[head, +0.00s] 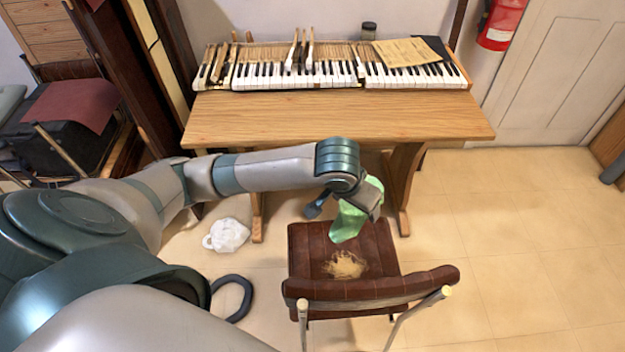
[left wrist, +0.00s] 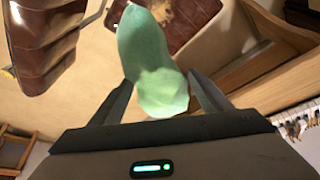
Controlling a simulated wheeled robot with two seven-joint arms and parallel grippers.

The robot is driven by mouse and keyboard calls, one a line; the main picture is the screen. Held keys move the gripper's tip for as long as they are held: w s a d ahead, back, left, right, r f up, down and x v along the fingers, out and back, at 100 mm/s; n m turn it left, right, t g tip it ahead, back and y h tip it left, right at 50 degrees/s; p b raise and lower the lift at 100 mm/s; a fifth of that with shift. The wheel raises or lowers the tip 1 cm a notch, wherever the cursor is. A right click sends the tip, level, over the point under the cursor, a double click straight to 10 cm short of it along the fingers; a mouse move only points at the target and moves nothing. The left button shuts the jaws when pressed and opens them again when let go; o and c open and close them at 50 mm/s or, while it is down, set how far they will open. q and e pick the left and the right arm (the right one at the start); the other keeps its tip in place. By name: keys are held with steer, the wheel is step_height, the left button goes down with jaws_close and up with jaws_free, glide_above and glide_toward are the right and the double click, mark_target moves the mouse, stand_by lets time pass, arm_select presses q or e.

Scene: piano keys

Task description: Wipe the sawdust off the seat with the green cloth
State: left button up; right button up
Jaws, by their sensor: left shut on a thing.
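The green cloth (head: 349,218) hangs from my left gripper (head: 368,200) above the far edge of the chair seat. In the left wrist view the cloth (left wrist: 155,65) sits between the two fingers of my left gripper (left wrist: 160,95), which are shut on it. The chair seat (head: 305,250) is dark brown padded leather with metal legs. A pale heap of sawdust (head: 345,265) lies near the middle of the seat. The cloth's lower end is close to the seat; I cannot tell whether it touches. My right gripper is not in view.
A wooden table (head: 340,115) with piano keys (head: 300,73) stands behind the chair. The chair's backrest (head: 370,287) rises on the near side. A white bag-like thing (head: 227,235) and a dark ring (head: 233,298) lie on the floor at left. The floor at right is clear.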

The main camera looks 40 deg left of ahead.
arm_select(q)
steer(key=s+a+f+m+h+b, duration=0.1)
steer(key=a+f+m+b, duration=0.2)
steer(key=f, duration=0.7)
steer(key=s+a+f+m+g+h+b, duration=0.1)
steer(key=a+f+m+b, duration=0.2)
steer(key=f, duration=0.8)
steer(key=s+a+f+m+h+b, duration=0.1)
steer(key=a+f+m+b, duration=0.2)
steer(key=f, duration=0.7)
steer(key=shift+s+f+g, duration=0.2)
steer(key=shift+s+g, duration=0.2)
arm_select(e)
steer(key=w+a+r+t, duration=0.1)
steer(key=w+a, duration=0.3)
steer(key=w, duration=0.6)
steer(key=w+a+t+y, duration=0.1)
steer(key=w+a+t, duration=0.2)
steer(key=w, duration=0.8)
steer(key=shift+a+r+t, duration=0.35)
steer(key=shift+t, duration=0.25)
arm_select(q)
steer(key=shift+b, duration=0.3)
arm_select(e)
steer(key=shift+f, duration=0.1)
